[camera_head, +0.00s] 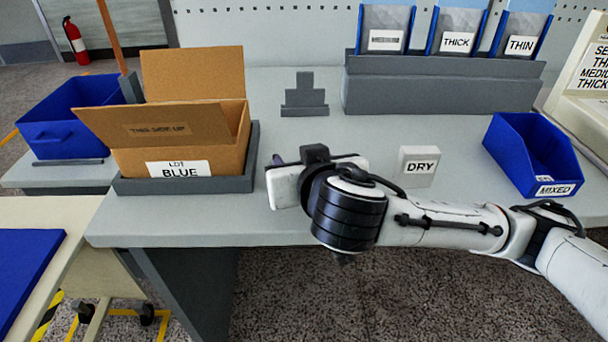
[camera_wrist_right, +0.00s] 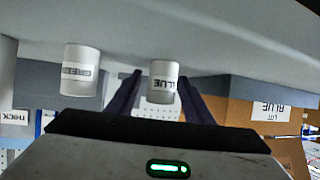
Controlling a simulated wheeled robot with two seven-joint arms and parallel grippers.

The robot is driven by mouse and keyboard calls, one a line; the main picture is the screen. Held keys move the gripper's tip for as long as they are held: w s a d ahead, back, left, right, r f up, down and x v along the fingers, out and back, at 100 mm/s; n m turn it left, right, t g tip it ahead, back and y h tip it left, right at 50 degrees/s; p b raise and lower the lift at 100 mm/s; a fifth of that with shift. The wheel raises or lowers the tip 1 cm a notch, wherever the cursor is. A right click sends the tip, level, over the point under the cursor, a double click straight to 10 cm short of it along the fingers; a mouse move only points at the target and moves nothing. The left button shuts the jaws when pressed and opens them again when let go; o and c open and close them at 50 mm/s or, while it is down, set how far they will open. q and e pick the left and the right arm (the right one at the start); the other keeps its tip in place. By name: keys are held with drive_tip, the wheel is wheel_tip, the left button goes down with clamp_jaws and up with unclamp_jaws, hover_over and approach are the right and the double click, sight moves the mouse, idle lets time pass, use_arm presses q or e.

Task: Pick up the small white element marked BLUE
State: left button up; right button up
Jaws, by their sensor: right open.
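The small white element marked BLUE (camera_wrist_right: 164,84) is a short cylinder on the grey table in the right wrist view, which looks upside down. It appears between the two dark fingers of my right gripper (camera_wrist_right: 160,76), which is open. I cannot tell how deep between the fingers it sits. In the head view my right gripper (camera_head: 278,160) points toward the left over the table, and its hand hides the element. My left gripper is not in view.
A second white cylinder (camera_wrist_right: 80,72) stands beside it, its label hard to read. An open cardboard box labelled BLUE (camera_head: 190,150) sits left of the gripper in a grey tray (camera_head: 185,186). A white DRY block (camera_head: 418,166) and a blue MIXED bin (camera_head: 530,155) are at right.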

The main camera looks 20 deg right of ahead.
drive_tip(key=c, duration=1.1)
